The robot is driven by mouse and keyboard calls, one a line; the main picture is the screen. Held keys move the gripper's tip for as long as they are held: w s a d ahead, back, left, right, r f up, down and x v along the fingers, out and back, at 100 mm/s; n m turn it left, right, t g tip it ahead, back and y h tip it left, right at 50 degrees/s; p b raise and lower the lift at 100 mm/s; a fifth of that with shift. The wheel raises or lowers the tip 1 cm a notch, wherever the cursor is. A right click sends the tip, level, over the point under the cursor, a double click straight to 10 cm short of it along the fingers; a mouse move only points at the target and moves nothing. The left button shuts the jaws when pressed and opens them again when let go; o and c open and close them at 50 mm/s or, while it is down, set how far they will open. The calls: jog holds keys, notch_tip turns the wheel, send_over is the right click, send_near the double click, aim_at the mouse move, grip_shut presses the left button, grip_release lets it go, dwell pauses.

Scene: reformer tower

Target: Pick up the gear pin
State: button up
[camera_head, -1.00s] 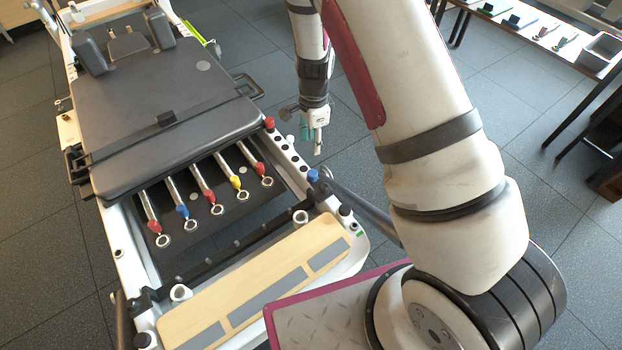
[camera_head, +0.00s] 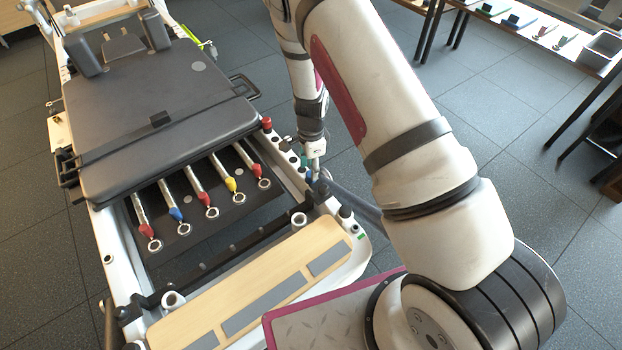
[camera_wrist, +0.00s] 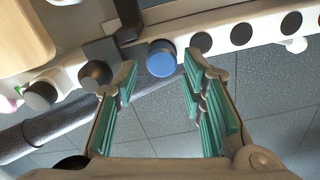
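A round blue knob, which looks like the gear pin (camera_wrist: 161,58), stands on the white frame rail with the row of dark holes. In the wrist view it lies between and just beyond the tips of my gripper (camera_wrist: 160,76). The two teal-padded fingers are spread wide, with a gap on either side of the knob; nothing is held. In the head view my gripper (camera_head: 314,168) is low over the rail's right side and mostly hides the blue knob.
The reformer's black carriage (camera_head: 150,90) and several colour-tagged springs lie left of my gripper. A red knob (camera_head: 266,123) is farther along the rail. Black knobs (camera_wrist: 95,74) sit beside the blue one. A wooden footplate (camera_head: 250,285) is nearer. Floor to the right is open.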

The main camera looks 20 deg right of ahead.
notch_tip(320, 180, down, 4)
jog(key=shift+w+f+b, duration=0.1)
jog(key=shift+b, duration=0.65)
grip_shut()
notch_tip(320, 180, up, 10)
jog(key=p, duration=0.3)
jog(key=shift+p, duration=0.4)
